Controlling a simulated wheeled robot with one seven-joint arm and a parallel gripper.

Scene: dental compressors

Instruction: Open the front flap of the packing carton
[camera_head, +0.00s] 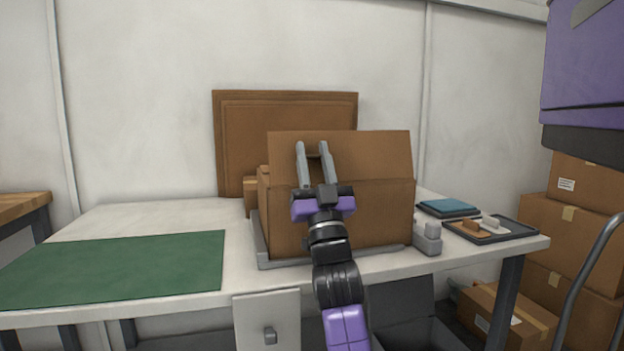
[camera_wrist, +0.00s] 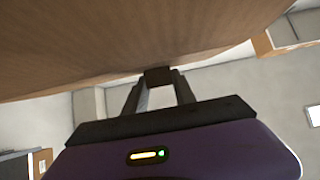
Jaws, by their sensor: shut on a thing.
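The packing carton (camera_head: 385,215) is a brown box standing on the table, its front wall facing me. Its front flap (camera_head: 372,155) is a plain brown panel standing up above the front wall's top edge. The exact tilt is hard to tell. My gripper (camera_head: 312,148) is in front of the flap, its two grey fingers pointing up and closed on a small brown tab on the flap. In the wrist view, my gripper (camera_wrist: 158,76) has the dark tab between its fingertips, and the brown flap (camera_wrist: 130,40) fills the upper part. The carton's inside is hidden.
The carton sits in a grey tray-like frame (camera_head: 262,247) on the white table (camera_head: 160,215). A green mat (camera_head: 115,268) lies left. A grey block (camera_head: 428,240), a blue stack (camera_head: 447,207) and a dark tray (camera_head: 512,234) stand right. Flat cardboard (camera_head: 228,140) leans behind.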

